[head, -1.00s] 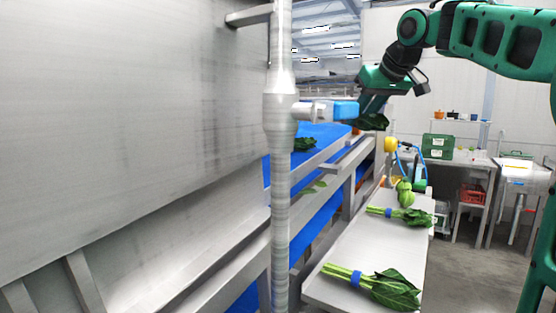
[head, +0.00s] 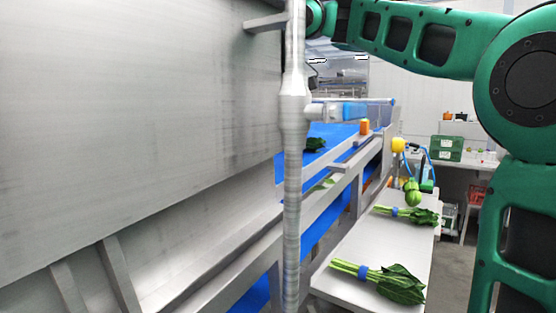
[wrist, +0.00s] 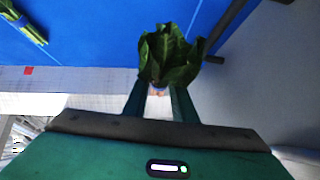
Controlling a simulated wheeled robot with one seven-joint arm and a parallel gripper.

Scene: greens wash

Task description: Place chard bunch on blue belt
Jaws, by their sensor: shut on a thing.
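My gripper (wrist: 158,94) is shut on a chard bunch (wrist: 169,55) in the wrist view. Its dark green leaves point away from the fingers, and its stems are mostly hidden. The blue belt (wrist: 110,25) spreads behind and beyond the leaves; I cannot tell how far above it the bunch is. Another bunch (wrist: 28,28) lies on the belt at the upper left. In the head view the blue belt (head: 336,133) runs behind the grey post, with dark leaves (head: 315,145) on it. My gripper is not seen in the head view.
A grey post (head: 293,130) and a large metal panel (head: 130,100) fill the left and block sight. A side table (head: 355,240) at right holds banded bunches (head: 393,283) (head: 420,216) and a green vegetable (head: 412,192). A metal rail (head: 345,178) edges the belt.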

